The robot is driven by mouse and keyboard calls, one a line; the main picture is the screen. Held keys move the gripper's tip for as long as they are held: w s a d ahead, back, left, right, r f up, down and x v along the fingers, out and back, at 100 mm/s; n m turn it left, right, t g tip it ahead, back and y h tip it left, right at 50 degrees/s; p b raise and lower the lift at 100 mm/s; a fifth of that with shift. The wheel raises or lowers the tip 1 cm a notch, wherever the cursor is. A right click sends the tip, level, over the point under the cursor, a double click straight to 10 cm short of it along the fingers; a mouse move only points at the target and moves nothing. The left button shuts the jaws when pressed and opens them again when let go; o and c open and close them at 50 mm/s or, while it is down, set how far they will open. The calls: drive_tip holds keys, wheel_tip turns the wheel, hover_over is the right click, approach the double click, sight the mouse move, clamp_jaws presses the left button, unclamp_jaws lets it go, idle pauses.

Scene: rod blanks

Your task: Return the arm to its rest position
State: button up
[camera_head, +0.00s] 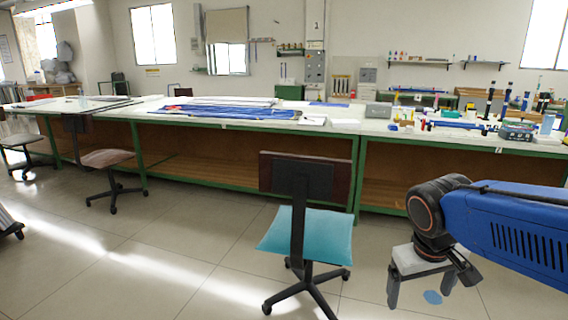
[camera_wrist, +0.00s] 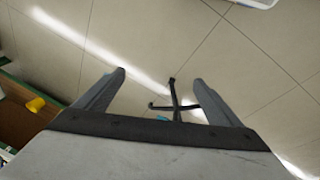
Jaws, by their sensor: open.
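My gripper (camera_head: 420,290) hangs at the lower right of the head view, at the end of my blue arm, with its fingers pointing down over the tiled floor. In the wrist view my gripper (camera_wrist: 158,80) shows two grey fingers spread apart with nothing between them. Beyond the fingertips are bare floor and the dark legs of a chair. My gripper touches nothing that I can see.
A chair with a teal seat (camera_head: 306,233) stands left of my gripper. A long white-topped workbench (camera_head: 330,127) with green legs runs behind it, with small items at the right. Another chair (camera_head: 107,158) stands farther left. The floor (camera_head: 190,235) between the chairs is clear.

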drive_tip(key=s+f+m+t+y, duration=0.1)
drive_tip(key=s+t, duration=0.1)
drive_tip(key=s, duration=0.6)
drive_tip(key=shift+f+y, duration=0.25)
drive_tip(key=shift+y, duration=0.15)
